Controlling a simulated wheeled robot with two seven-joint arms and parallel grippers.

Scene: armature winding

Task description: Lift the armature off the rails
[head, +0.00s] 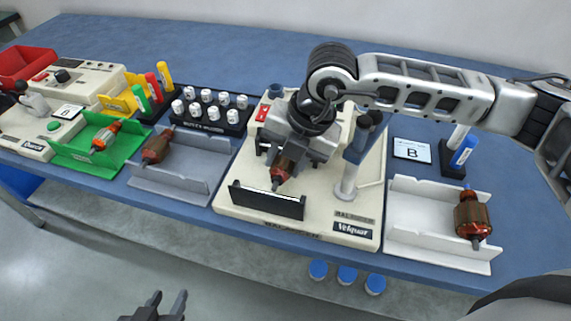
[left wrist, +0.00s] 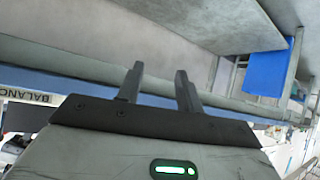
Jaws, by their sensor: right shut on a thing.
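My right gripper (head: 291,160) reaches down over the middle of the cream balancer (head: 300,222) and is shut on an armature (head: 284,172), a brown-red copper piece with a dark end. The gripper and wrist hide much of that armature. The rails are mostly hidden too, so I cannot tell whether it touches them. My left gripper (head: 160,306) is low at the bottom edge of the head view, away from the table. In the left wrist view its two fingers (left wrist: 160,88) stand apart with nothing between them.
Another armature (head: 472,217) lies in the white tray (head: 430,251) at right, and one (head: 157,147) in the grey tray (head: 180,186). A green tray (head: 75,153) holds an orange-banded one (head: 106,136). A dark plate (head: 266,201) stands at the balancer's front; a post (head: 348,182) stands beside my gripper.

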